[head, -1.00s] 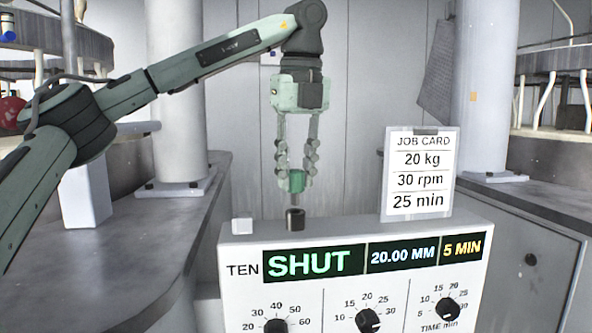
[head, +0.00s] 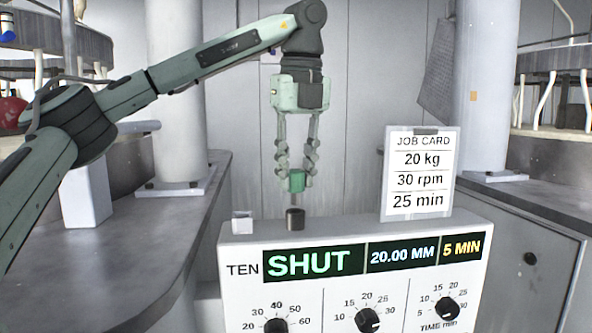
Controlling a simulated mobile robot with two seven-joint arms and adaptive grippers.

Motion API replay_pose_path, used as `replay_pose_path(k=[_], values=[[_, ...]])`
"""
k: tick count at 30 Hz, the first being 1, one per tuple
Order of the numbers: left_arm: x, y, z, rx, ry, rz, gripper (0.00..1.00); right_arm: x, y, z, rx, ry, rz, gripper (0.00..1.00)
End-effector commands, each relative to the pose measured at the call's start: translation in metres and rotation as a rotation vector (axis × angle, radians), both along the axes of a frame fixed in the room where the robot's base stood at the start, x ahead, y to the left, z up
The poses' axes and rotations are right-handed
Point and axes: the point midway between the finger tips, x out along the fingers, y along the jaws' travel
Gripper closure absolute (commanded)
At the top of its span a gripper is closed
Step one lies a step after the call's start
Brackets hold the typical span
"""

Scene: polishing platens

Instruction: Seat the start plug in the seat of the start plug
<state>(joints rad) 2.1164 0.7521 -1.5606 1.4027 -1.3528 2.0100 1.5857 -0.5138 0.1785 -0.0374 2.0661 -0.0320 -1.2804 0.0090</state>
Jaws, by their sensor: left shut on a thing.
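The start plug (head: 297,181) is green with a thin pin below it. My left gripper (head: 296,180) is shut on it and holds it upright above the control box. The seat is a dark round socket (head: 295,219) on top of the box, just under the plug. The pin's lower end is close to the socket's top; whether it has entered the socket I cannot tell. My right gripper is not in view.
The white control box (head: 240,300) has several knobs and a display reading SHUT, 20.00 MM and 5 MIN. A job card (head: 421,172) stands behind the socket's right. A small white block (head: 242,224) sits to the socket's left.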

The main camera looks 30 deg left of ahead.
Motion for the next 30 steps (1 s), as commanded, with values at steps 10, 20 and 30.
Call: replay_pose_path(k=[10, 20, 30], values=[[0.0000, 0.0000, 0.0000, 0.000, 0.000, 0.000, 1.00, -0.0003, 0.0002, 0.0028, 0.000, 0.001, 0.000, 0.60], [0.0000, 0.0000, 0.0005, 0.000, 0.000, 0.000, 1.00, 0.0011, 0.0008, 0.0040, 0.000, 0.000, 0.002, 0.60], [0.0001, 0.0001, 0.0001, 0.000, 0.000, 0.000, 1.00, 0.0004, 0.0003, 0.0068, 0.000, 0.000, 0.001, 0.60]])
